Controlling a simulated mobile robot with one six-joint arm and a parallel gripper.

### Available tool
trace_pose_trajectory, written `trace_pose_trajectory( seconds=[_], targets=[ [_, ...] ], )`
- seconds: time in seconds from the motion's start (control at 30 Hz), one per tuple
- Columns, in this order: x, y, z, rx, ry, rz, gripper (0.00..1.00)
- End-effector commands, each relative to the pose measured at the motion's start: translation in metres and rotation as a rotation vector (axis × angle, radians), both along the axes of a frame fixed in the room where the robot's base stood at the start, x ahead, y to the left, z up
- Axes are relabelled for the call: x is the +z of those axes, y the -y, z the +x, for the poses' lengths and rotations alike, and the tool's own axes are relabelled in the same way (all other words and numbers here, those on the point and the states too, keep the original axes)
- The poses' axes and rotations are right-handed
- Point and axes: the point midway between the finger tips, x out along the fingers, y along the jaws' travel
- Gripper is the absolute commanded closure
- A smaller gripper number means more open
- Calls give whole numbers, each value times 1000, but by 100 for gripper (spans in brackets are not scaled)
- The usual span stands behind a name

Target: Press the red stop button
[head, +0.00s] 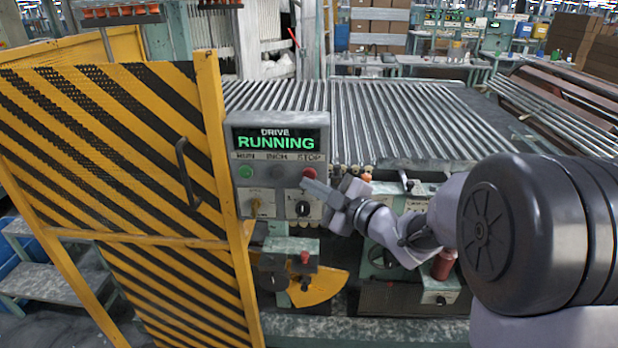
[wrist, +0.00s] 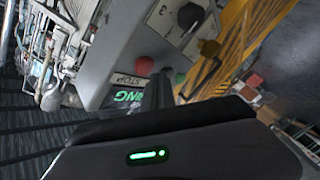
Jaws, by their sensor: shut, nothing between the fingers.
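The red stop button (head: 309,172) sits at the right of the control panel, under the STOP label. In the wrist view the red button (wrist: 143,66) shows beside the shut fingers (wrist: 160,80). I cannot tell whether the tip touches the panel; the red button's face is uncovered in the wrist view. The green RUN button (head: 246,172) is at the panel's left.
A grey INCH button sits between the other two. A yellow selector (head: 255,206) and a black knob (head: 303,208) are lower on the panel. A yellow-black striped guard door (head: 130,150) stands left of it. The roller bed (head: 400,115) lies behind.

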Motion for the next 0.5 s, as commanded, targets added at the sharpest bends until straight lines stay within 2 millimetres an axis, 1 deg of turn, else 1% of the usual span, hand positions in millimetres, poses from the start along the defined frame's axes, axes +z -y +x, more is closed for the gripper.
trace_pose_trajectory(
  seconds=[0.17,0.23,0.5],
  targets=[
    [0,0,0,0,0,0,100],
    [0,0,-3,0,1,-1,100],
    [-1,-1,-30,1,1,0,100]
  ],
)
